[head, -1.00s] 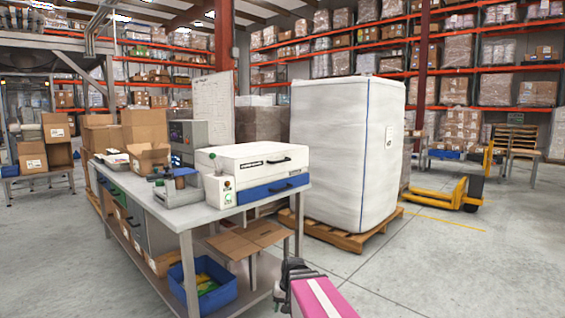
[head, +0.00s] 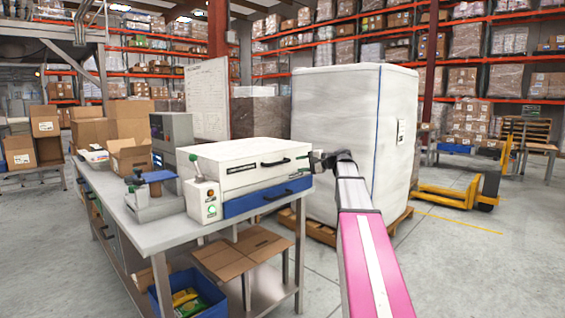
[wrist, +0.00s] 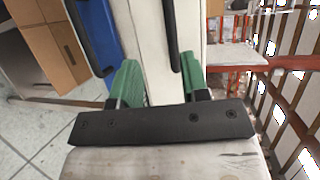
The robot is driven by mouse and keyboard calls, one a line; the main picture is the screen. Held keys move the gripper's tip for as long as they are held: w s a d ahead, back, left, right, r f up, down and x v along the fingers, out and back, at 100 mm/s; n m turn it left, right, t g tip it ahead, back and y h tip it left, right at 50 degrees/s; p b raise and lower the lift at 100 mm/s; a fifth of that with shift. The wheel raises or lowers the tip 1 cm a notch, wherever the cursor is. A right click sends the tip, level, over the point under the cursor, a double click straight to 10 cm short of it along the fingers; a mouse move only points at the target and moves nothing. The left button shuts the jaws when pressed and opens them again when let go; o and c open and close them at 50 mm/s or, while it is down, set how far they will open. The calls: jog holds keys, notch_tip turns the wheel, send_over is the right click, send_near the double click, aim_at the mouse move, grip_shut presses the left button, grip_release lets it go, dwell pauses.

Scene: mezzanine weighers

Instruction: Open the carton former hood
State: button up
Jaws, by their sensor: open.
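The carton former (head: 240,180) stands on the steel bench in the head view. Its white hood (head: 235,150) lies shut, with a black bar handle (head: 276,162) on its front. A blue drawer (head: 262,197) with its own black handle (head: 277,194) sits below. My gripper (head: 318,158) is at the hood's right front corner, by the hood handle. In the wrist view its green fingers (wrist: 160,82) are open and point at the white hood front. The hood handle (wrist: 173,35) shows ahead between them, nearer the right finger. I cannot tell whether they touch it.
A control box (head: 203,201) with a green button stands left of the hood on the bench (head: 165,235). A tall white wrapped pallet load (head: 345,120) stands close behind my arm. A blue bin (head: 190,295) sits below. Floor to the right is open.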

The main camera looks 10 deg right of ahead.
aim_at(282, 162)
jog(key=x, duration=0.3)
jog(key=r+x, duration=0.1)
jog(key=x, duration=0.3)
jog(key=w+x, duration=0.1)
jog(key=x, duration=0.2)
jog(key=shift+a+r, duration=0.1)
jog(key=shift+r, duration=0.1)
jog(key=shift+c, duration=0.3)
grip_shut()
